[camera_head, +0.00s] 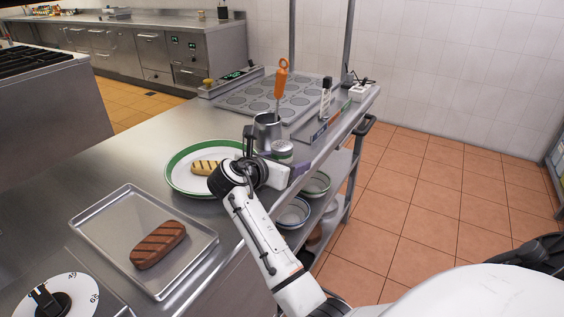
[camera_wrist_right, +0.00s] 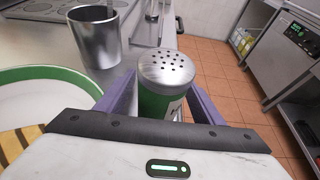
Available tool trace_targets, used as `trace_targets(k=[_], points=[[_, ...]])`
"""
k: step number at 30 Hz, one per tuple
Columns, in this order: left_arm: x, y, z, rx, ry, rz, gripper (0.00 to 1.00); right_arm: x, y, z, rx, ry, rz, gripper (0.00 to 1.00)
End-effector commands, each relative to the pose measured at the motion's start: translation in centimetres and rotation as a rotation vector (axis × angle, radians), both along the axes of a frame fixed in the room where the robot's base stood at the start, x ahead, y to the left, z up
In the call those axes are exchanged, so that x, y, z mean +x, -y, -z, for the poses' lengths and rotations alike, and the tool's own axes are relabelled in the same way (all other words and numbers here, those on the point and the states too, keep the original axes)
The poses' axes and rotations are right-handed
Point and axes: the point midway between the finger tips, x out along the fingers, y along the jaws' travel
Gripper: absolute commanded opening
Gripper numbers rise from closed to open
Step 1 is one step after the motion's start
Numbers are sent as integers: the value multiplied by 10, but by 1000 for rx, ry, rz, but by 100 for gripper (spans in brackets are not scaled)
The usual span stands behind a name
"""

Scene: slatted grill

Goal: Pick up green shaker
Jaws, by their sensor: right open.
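The green shaker (camera_head: 282,148) stands upright near the right edge of the steel counter, just in front of a metal cup. In the right wrist view the shaker (camera_wrist_right: 165,72) shows a silver lid with holes above a green body. My right gripper (camera_wrist_right: 163,92) is open, with its purple fingers on either side of the shaker. A gap shows beside the lid, and whether the fingers touch the body is hidden. In the head view my right gripper (camera_head: 283,166) partly covers the shaker. My left gripper is not in view.
The metal cup (camera_head: 266,131) holds an orange-handled utensil. A green-rimmed plate (camera_head: 180,187) with grilled food lies left of my gripper. A tray (camera_head: 101,223) with a brown steak lies nearer. Bowls (camera_head: 293,213) sit on a shelf below the counter edge.

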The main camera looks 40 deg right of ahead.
Motion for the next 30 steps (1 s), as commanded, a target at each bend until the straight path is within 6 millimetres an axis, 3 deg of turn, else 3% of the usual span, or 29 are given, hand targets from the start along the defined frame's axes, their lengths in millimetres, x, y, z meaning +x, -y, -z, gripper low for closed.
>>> trace_targets(k=[8,15,17,25,30], points=[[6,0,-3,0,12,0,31,2,7,3,2,2,0,62],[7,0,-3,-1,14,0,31,2,7,3,1,1,-1,23],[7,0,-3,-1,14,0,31,3,7,3,1,3,-1,16],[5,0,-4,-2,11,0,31,3,7,-3,0,4,-1,16],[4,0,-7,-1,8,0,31,3,7,-31,-2,8,0,16]])
